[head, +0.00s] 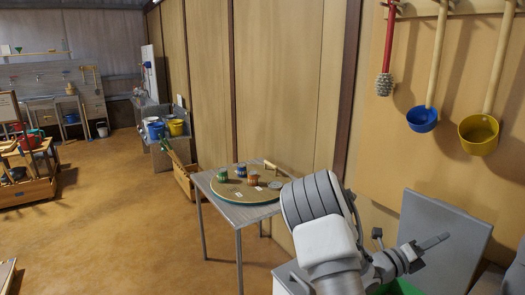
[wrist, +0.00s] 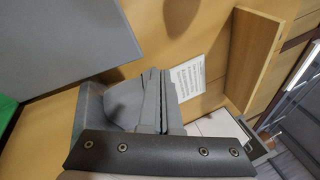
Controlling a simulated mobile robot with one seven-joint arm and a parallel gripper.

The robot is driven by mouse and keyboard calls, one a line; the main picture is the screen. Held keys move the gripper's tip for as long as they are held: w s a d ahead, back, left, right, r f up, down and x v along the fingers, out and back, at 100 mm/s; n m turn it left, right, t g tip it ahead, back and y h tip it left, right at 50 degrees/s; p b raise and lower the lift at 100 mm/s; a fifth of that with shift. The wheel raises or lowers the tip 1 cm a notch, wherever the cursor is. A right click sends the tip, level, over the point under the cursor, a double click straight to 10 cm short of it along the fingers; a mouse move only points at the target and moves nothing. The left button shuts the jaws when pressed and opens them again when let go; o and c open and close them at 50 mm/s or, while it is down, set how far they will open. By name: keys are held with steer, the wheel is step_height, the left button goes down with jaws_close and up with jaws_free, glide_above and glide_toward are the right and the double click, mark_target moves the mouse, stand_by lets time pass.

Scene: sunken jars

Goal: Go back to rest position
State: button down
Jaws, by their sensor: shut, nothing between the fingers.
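My gripper (head: 440,241) is at the lower right in the head view, held out to the right of my bent arm, apart from the table. In the wrist view my gripper (wrist: 158,98) has its fingers together with nothing between them. A green jar (head: 222,175), a blue jar (head: 241,171) and an orange jar (head: 253,178) stand on a round board (head: 231,190) on a small grey table (head: 248,213). Small pale cards lie on the board near the jars. My arm hides part of the table's right side.
A grey panel (head: 440,235) stands behind my gripper, with a green thing (head: 400,287) below. A blue ladle (head: 422,119) and a yellow ladle (head: 478,134) hang on the right wall. A wooden crate (head: 185,181) is behind the table. The floor at left is mostly open.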

steer(key=s+a+r+m+g+y+p, duration=0.1)
steer(key=s+a+r+m+g+y, duration=0.25)
steer(key=s+m, duration=0.55)
steer(key=s+a+r+m+g+y, duration=0.1)
steer(key=s+a+m+g+y, duration=0.35)
steer(key=m, duration=0.65)
steer(key=s+a+r+m+t+y, duration=0.2)
steer(key=s+a+m+t+y, duration=0.1)
steer(key=a, duration=0.5)
steer(key=s+a+r+m+t+y+p, duration=0.1)
steer(key=s+a+r+m+t+y, duration=0.2)
steer(key=a, duration=0.6)
steer(key=s+a+r+m+t+y, duration=0.2)
steer(key=s+a+m+t+y, duration=0.1)
steer(key=a+m+y, duration=0.3)
steer(key=s+a+m, duration=0.1)
steer(key=a, duration=0.1)
steer(key=shift+a+r+p, duration=0.3)
steer(key=shift+r+p, duration=0.05)
steer(key=shift+p, duration=0.05)
steer(key=shift+d, duration=0.15)
